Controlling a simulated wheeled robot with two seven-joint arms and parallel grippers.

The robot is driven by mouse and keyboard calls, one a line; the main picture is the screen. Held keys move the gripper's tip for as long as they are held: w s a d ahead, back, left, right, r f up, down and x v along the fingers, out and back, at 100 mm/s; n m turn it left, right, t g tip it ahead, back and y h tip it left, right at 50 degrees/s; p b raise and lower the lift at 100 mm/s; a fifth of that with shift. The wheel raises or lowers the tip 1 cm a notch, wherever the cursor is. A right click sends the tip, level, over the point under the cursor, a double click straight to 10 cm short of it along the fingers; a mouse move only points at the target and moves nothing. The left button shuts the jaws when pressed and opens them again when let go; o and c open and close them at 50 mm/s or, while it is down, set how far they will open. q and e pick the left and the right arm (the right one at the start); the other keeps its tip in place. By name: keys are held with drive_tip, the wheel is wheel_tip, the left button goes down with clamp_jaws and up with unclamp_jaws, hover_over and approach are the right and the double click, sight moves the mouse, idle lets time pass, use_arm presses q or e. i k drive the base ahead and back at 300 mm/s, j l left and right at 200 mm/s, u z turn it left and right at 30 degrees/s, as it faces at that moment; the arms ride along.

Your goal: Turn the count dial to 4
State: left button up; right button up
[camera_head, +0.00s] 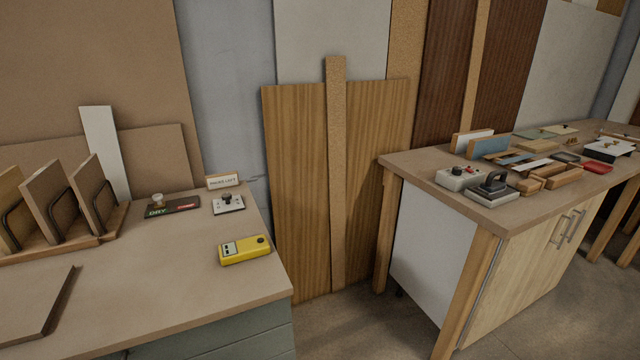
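A small white plate with a dark knob (228,203), which looks like the count dial, sits at the back right of the left bench. A small card sign (223,182) stands just behind it; its lettering is tiny and seems to end in "LEFT". The dial's marks and the number it points to are too small to read. Neither of my grippers is in view, and nothing touches the dial.
The left bench (150,300) also holds a yellow meter (244,250), a DRY slider board (172,207) and a rack of panels (60,246). A gap separates it from the right bench (420,165), which bears a grey control box (458,180), a clothes-iron-like tool (492,186) and trays.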

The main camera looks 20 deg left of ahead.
sight(227, 196)
drive_tip(key=i+l+z, duration=0.2)
drive_tip(key=i+l, duration=0.3)
drive_tip(key=i+l+z, duration=0.15)
drive_tip(key=i+l, duration=0.25)
drive_tip(key=i, duration=0.25)
drive_tip(key=i+j+u, duration=0.1)
drive_tip(key=u, duration=0.4)
drive_tip(key=i+u, duration=0.45)
drive_tip(key=i+l+u, duration=0.1)
drive_tip(key=u, duration=0.4)
drive_tip(key=i+l+u, duration=0.2)
drive_tip(key=u, duration=0.3)
